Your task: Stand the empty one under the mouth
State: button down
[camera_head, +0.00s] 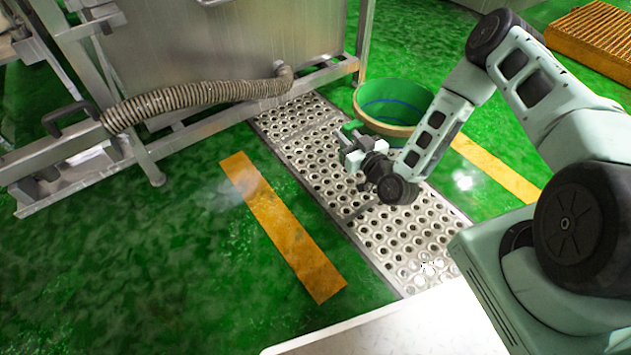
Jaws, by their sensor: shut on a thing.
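A round green tub (368,117) with a tan rim is at the upper middle, at the far right edge of the drain grate. Its visible inside is bare green wall with a dark blue line. My gripper (350,133) is at the near left side of the tub, shut on its rim; the exact contact is small and partly hidden by the fingers. I cannot tell whether the tub's base touches the floor. A steel machine (220,40) stands at the upper left. No mouth can be made out clearly.
A ribbed hose (190,97) runs along the machine's steel frame (330,72). A perforated metal grate (325,165) crosses the wet green floor. Yellow floor stripes (280,225) lie on both sides of it. An orange slatted platform (595,40) is at the upper right. The left foreground floor is clear.

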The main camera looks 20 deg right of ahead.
jog(key=w+a+f+n+g+y+b, duration=0.25)
jog(key=a+f+y, duration=0.2)
jog(key=a, duration=0.25)
jog(key=w+a+f+n+g+y+b, duration=0.1)
jog(key=w+a+f+n+y+b, duration=0.15)
jog(key=a+f+y+b, duration=0.35)
notch_tip(320, 180, down, 8)
jog(key=a+h+b, duration=0.1)
jog(key=h+b, duration=0.1)
jog(key=b, duration=0.2)
jog(key=shift+s+f+n, duration=0.15)
jog(key=shift+n, duration=0.25)
jog(key=shift+a, duration=0.1)
jog(key=shift+f, duration=0.15)
jog(key=c, duration=1.3)
grip_release()
